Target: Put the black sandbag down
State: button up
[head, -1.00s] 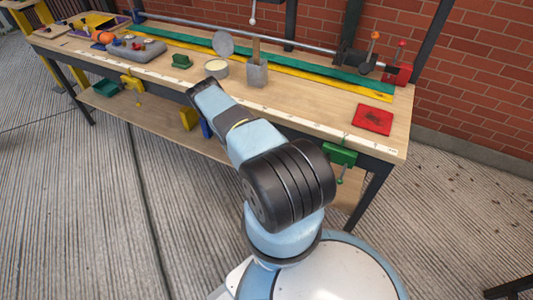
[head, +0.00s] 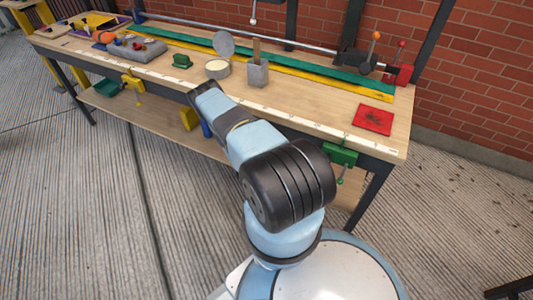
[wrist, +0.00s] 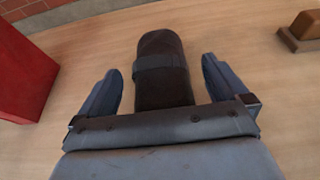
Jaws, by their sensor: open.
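The black sandbag (wrist: 162,70) shows in the wrist view as a dark, rounded, elongated bag with a band across it. It appears to lie on a light wooden surface (wrist: 235,35). My gripper (wrist: 160,85) is open around it, one finger on each side, with a visible gap between each finger and the bag. The bag's near end is hidden by the gripper's body. In the head view my arm reaches to the workbench's front edge (head: 300,128). The fingers and the sandbag cannot be made out there.
In the wrist view a red block-like thing (wrist: 22,75) stands at left and a brown block (wrist: 303,28) at upper right. On the bench are a round tin (head: 217,68), a grey holder (head: 257,74), a green piece (head: 181,61) and a red mat (head: 372,119).

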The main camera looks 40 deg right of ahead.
jog(key=v, duration=1.1)
jog(key=shift+s+a, duration=0.1)
dwell(1.0)
